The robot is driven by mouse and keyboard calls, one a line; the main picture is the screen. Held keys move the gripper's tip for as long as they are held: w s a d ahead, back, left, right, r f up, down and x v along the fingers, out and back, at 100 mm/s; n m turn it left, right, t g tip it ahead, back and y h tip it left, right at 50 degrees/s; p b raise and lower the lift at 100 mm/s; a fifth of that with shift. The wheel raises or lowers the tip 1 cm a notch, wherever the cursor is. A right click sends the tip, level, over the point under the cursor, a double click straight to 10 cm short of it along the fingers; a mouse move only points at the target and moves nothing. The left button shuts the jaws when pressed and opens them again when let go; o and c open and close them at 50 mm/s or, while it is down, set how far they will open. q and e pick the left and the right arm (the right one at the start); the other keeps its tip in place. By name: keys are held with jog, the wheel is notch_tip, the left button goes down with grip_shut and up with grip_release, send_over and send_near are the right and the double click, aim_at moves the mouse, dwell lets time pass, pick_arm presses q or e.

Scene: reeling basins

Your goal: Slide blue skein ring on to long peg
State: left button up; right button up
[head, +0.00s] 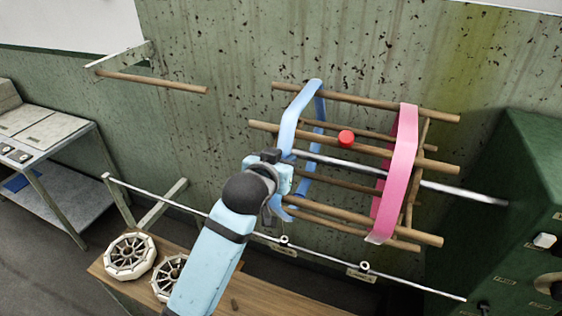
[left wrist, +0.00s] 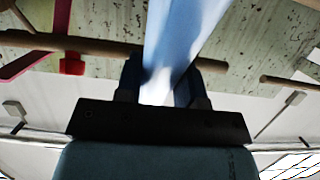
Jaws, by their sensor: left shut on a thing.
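The blue skein ring (head: 299,112) loops around the left ends of the wooden bars of a reel, whose bar tips stick out past it. My left gripper (head: 280,186) is shut on the near side of the blue ring, low on its left. In the left wrist view the blue band (left wrist: 185,35) runs up from between the fingers (left wrist: 158,92). The long peg (head: 150,82) appears to be the bare wooden rod on a wall bracket at upper left, well apart from the ring. My right gripper is not in view.
A pink ring (head: 404,150) hangs around the right part of the reel (head: 410,235). A red knob (head: 346,138) shows among the bars. A thin metal rail (head: 330,260) crosses below. White spoked wheels (head: 130,256) lie on a wooden bench (head: 107,276). A green cabinet (head: 515,240) stands right.

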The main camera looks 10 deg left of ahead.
pick_arm(q)
jog(key=shift+a, duration=0.1)
jog(key=shift+w+a, duration=0.2)
jog(key=shift+a, duration=0.65)
jog(key=shift+w+a, duration=0.15)
jog(key=shift+a, duration=0.65)
jog(key=shift+w+a, duration=0.15)
jog(key=shift+a, duration=0.75)
jog(key=shift+w+a, duration=0.15)
jog(key=shift+a, duration=0.7)
jog(key=shift+w+a, duration=0.2)
jog(key=shift+a, duration=0.65)
jog(key=shift+w+a, duration=0.15)
jog(key=shift+a, duration=0.7)
jog(key=shift+w+a, duration=0.2)
jog(key=shift+a, duration=0.65)
jog(key=shift+w+a, duration=0.15)
jog(key=shift+a, duration=0.8)
